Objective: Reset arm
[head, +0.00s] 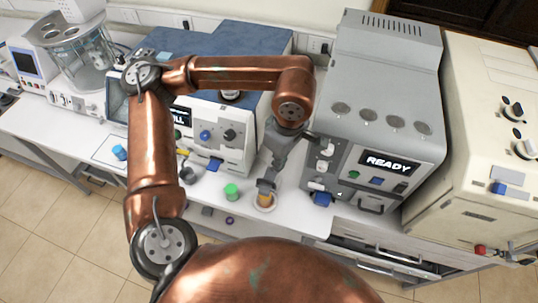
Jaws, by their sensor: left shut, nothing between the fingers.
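My left arm, copper-coloured, arches over the bench from the left, and its grey left gripper (267,187) points down at the front of the bench. Its fingers look shut and hold nothing. Just below the fingertips is a small amber container (265,200) on a round white base; I cannot tell whether the fingers touch it. My right gripper is not in view.
A grey machine (385,75) reading READY stands right of the gripper. A white and blue machine (235,150) stands behind left. A green-capped item (231,191) and a blue-capped item (119,152) sit on the white bench (60,130). A cream cabinet (485,130) is far right.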

